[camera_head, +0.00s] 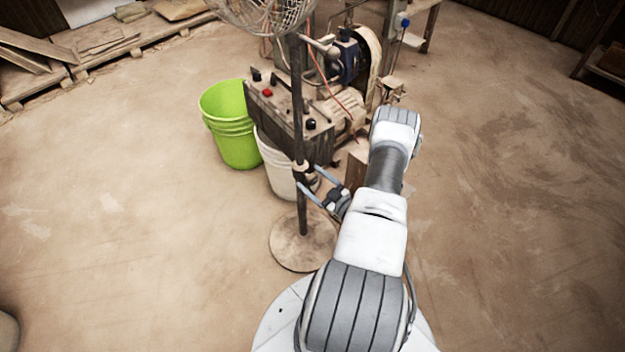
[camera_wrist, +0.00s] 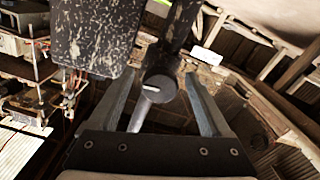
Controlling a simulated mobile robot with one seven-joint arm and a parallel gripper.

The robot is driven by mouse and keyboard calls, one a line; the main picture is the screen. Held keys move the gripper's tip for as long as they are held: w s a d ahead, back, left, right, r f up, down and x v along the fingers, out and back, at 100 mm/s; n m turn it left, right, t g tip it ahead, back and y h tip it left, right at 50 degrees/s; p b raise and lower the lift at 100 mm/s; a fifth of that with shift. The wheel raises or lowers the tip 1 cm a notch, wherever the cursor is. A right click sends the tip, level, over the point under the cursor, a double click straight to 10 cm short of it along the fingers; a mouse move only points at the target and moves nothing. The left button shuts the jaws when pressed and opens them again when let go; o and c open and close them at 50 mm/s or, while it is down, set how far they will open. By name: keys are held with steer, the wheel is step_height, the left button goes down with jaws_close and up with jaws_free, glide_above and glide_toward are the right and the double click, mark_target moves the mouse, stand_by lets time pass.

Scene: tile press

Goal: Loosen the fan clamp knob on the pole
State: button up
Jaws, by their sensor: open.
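The fan pole (camera_head: 296,110) stands upright on a round base (camera_head: 285,250), with the wire fan head (camera_head: 265,14) at the top edge of the head view. The clamp (camera_head: 301,171) sits low on the pole. In the wrist view, the dark round knob (camera_wrist: 160,88) with a pale pointer mark lies between the fingers, in front of the dark pole (camera_wrist: 182,28). My gripper (camera_head: 309,177) reaches the pole from the right. Its two fingers, also in the wrist view (camera_wrist: 163,76), are spread on either side of the knob. Gaps show beside the knob; contact is not visible.
A green bucket (camera_head: 236,130) and a white bucket (camera_head: 277,175) stand behind the pole. A control box (camera_head: 290,125) and the machine (camera_head: 345,105) are close behind. Floor is open at left and right. Wooden pallets (camera_head: 110,45) lie at the back left.

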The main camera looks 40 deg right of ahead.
steer(key=s+d+p, duration=0.1)
steer(key=s+p, duration=0.2)
steer(key=s, duration=1.4)
steer(key=shift+s+d, duration=0.15)
steer(key=shift+d, duration=0.05)
